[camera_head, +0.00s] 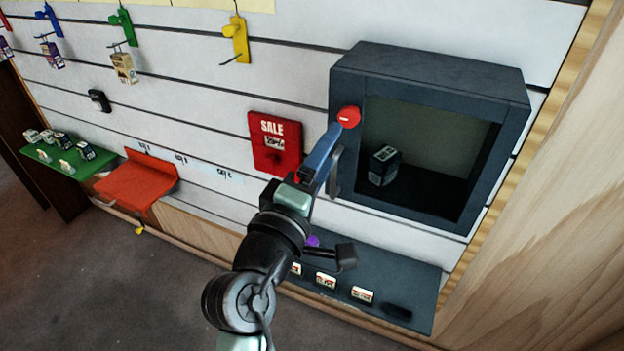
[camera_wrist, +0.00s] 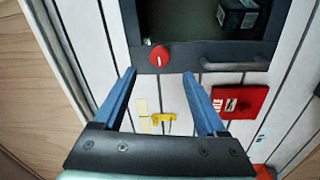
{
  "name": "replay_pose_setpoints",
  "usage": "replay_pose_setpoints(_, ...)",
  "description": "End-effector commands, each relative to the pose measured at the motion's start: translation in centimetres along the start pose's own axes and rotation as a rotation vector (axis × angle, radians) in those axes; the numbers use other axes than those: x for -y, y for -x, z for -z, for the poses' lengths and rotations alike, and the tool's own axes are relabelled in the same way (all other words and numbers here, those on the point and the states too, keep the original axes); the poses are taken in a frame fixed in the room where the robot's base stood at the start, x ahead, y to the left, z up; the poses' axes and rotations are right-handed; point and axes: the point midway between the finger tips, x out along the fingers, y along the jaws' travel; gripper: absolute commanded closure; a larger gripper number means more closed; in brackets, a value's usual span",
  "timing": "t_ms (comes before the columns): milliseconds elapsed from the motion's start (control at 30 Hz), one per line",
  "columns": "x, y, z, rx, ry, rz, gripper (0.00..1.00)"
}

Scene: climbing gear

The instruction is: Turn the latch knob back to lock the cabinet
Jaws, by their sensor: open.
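The dark grey cabinet (camera_head: 428,64) is fixed to the slatted wall at the right, and its front looks flush with the body. The red round latch knob (camera_head: 349,117) with a short white mark sits at the upper left of the front. A dark bar handle (camera_head: 335,172) is below it, and it also shows in the wrist view (camera_wrist: 235,66). My gripper (camera_wrist: 159,73) is open and empty. Its two blue fingers point at the knob, which appears between and just beyond the tips in the wrist view (camera_wrist: 159,57). I cannot tell whether they touch it.
A dark small box (camera_head: 384,166) stands inside the cabinet. A red SALE sign (camera_head: 275,143) hangs to its left. A dark shelf (camera_head: 395,262) with small items is below, and colored hooks (camera_head: 237,40) line the upper wall. A wooden panel (camera_head: 560,200) bounds the right side.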

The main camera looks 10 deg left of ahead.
Motion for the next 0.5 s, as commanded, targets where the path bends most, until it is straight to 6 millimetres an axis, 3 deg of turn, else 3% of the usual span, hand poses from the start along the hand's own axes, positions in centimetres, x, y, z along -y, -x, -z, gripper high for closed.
replay_pose_setpoints(200,0.2,3.9,0.1,-0.003,0.000,0.001,0.26)
replay_pose_setpoints(500,0.0,5.3,0.0,0.000,0.000,0.000,0.26)
